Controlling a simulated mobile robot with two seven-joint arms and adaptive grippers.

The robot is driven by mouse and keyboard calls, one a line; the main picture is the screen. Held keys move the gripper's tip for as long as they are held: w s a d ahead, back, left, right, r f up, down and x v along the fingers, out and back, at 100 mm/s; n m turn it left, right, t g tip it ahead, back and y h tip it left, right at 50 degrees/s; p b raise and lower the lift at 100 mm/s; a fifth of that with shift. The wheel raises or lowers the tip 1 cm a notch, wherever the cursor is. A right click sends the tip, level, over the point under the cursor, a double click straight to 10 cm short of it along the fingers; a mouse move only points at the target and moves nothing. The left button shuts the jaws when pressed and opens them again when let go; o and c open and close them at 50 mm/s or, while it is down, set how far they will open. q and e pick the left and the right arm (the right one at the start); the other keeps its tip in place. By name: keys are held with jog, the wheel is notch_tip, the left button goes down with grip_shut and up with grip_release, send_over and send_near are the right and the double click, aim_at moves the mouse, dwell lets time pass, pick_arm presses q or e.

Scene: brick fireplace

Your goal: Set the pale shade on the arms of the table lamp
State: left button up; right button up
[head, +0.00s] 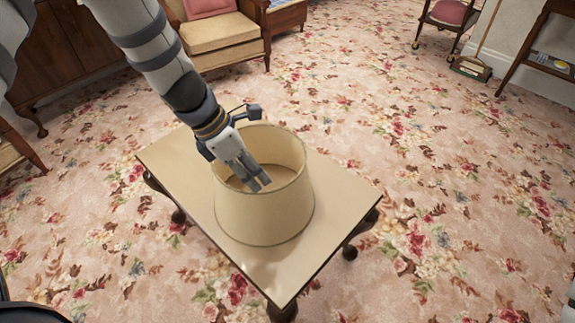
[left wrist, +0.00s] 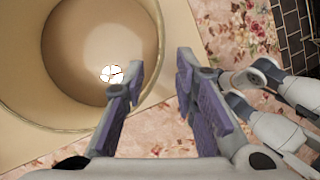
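My left gripper (head: 258,184) points down over the shade's opening in the head view. In the left wrist view the left gripper (left wrist: 160,85) has its fingers spread, one over the shade's edge and the other over the carpet side. Nothing is pinched between them. The table lamp is not seen in either view.
An armchair with a tan seat (head: 218,38) and a dark wooden cabinet (head: 78,42) stand behind on the left. A wooden stand (head: 545,55) is at the far right. Flowered carpet (head: 430,170) lies clear around the table.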

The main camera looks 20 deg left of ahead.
aim_at(278, 203)
pick_arm(q)
jog(key=b+x, duration=0.2)
jog(key=x, duration=0.9)
jog(key=shift+s+f, duration=0.1)
jog(key=shift+f, duration=0.15)
jog(key=shift+d+f, duration=0.1)
jog(key=shift+f, duration=0.05)
pick_arm(e)
jog(key=s+f, duration=0.2)
jog(key=s, duration=0.1)
jog(key=shift+a+f+g, duration=0.15)
jog(key=shift+f+g, duration=0.1)
jog(key=shift+g, duration=0.15)
pick_arm(q)
grip_shut()
